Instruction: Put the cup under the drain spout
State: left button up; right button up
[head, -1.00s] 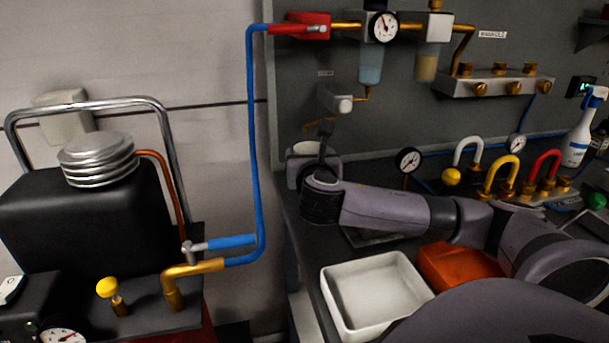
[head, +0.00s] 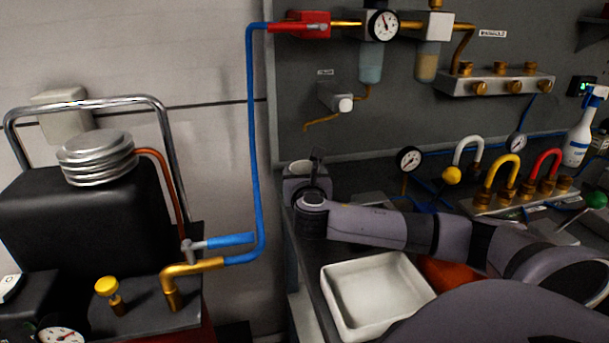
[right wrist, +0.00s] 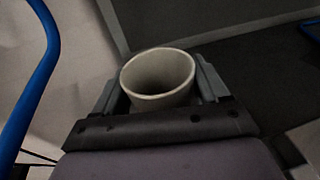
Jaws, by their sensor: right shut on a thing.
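The pale cup (head: 302,167) is upright in my right gripper (head: 303,182), close to the left edge of the bench. In the right wrist view the cup (right wrist: 158,82) sits between the two fingers, its open mouth showing and its inside looking empty. The drain spout (head: 322,122) is a thin bent copper tube coming from the small grey drain valve (head: 338,98) on the dark panel. In the head view the spout's tip is above the cup with a gap between; I cannot tell how they line up in depth. My left gripper is not in view.
A white tray (head: 333,312) stands on the bench in front of my right arm, with an orange-red thing (head: 447,272) beside it. A gauge (head: 409,159) and coloured hoses (head: 500,172) stand right of the cup. A blue pipe (head: 253,140) runs up at the left.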

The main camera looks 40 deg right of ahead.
jog(key=shift+f, duration=0.1)
jog(key=o, duration=1.1)
jog(key=shift+r, duration=0.2)
jog(key=shift+s+a+r+p, duration=0.1)
jog(key=shift+s+a+p, duration=0.15)
jog(key=shift+p, duration=0.15)
jog(key=p+v, duration=0.6)
jog(key=v, duration=0.4)
jog(key=shift+s+a+p, duration=0.1)
jog(key=shift+a+p, duration=0.05)
jog(key=shift+p, duration=0.15)
jog(key=shift+s+a, duration=0.25)
jog(key=shift+s, duration=0.15)
